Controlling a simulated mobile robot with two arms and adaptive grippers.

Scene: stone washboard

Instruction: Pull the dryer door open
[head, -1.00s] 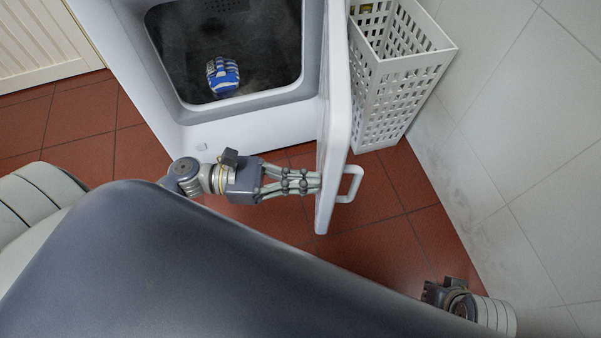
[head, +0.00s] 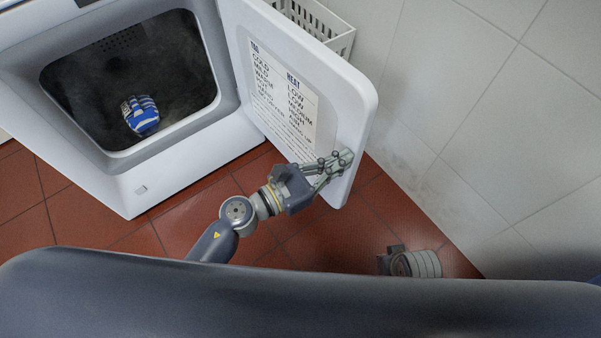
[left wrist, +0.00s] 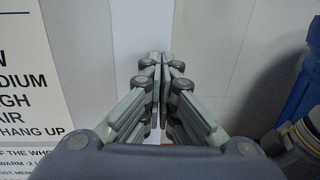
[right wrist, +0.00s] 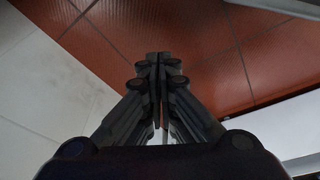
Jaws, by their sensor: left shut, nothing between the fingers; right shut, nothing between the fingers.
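The white dryer (head: 165,190) stands at the upper left with its drum opening (head: 130,80) uncovered. Its door (head: 310,60) stands swung wide open to the right, with its inner face and a printed label (head: 283,95) toward me. My left gripper (head: 345,160) is shut and empty, its fingertips at the inner face near the door's free edge. In the left wrist view the fingertips (left wrist: 160,58) are together in front of the door's white surface; contact is not certain. My right gripper (right wrist: 158,58) is shut and empty, pointing toward the red floor. The door handle is hidden.
A blue and white cloth item (head: 141,115) lies in the drum. A white perforated basket (head: 320,25) stands behind the door, by the tiled wall (head: 470,120). Red tiled floor (head: 90,215) is free in front of the dryer.

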